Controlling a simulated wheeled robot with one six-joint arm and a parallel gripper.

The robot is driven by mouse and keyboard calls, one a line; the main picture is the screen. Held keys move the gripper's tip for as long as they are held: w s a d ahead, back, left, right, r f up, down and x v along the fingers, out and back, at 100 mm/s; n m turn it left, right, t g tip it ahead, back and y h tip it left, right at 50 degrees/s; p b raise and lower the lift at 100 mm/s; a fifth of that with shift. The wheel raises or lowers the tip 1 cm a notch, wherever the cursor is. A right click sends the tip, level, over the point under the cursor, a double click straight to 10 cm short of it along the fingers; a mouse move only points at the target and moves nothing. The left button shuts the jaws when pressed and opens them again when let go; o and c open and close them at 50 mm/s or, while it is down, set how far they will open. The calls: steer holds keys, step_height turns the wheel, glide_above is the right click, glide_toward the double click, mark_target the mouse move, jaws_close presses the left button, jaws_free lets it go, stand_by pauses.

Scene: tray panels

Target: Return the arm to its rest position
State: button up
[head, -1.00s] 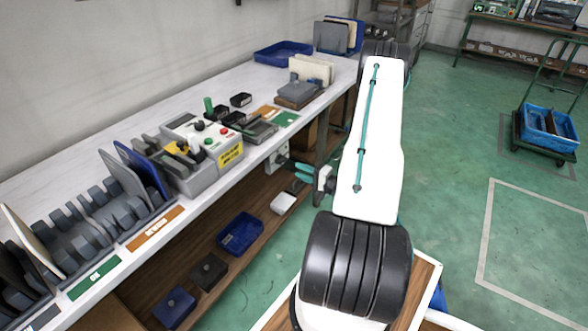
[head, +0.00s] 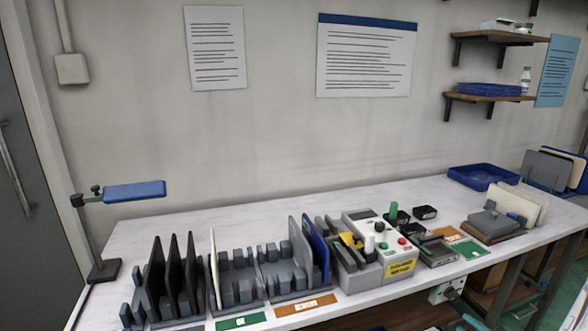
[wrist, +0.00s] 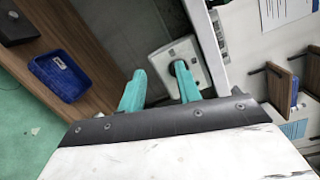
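My gripper (wrist: 156,76) shows in the wrist view with two teal fingers spread apart and nothing between them. A pale wall socket box (wrist: 180,62) lies beyond the fingers, apparently behind them rather than held. In the head view, small teal parts of my gripper (head: 464,310) show at the lower right, below the bench front edge, beside the socket box (head: 446,290). The rest of my arm is out of the head view.
The long white bench (head: 180,230) holds slotted racks with upright panels, a grey test unit (head: 368,268) with buttons, and a blue tray (head: 482,176) at the back. A lamp (head: 134,192) stands at the left end. In the wrist view a blue bin (wrist: 60,75) sits on the lower shelf.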

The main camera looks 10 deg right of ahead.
steer(key=s+a+r+n+g+y, duration=0.2)
steer(key=a+r+n+g+y, duration=0.2)
steer(key=a+r+g, duration=0.55)
steer(key=s+a+r+n+g+y, duration=0.2)
steer(key=a+r+n+g+y, duration=0.3)
steer(key=a+r, duration=0.65)
steer(key=s+a+r+n+h, duration=0.5)
steer(key=s+a+r+h, duration=0.1)
steer(key=r, duration=0.3)
steer(key=s+a+r+n+g+h, duration=0.1)
steer(key=s+a+r+n+h, duration=0.3)
steer(key=s+a+r+h, duration=0.2)
step_height(320, 180, up, 3)
steer(key=shift+s+a+r+n+h, duration=0.15)
steer(key=shift+s+a+n+h, duration=0.25)
steer(key=shift+a, duration=0.75)
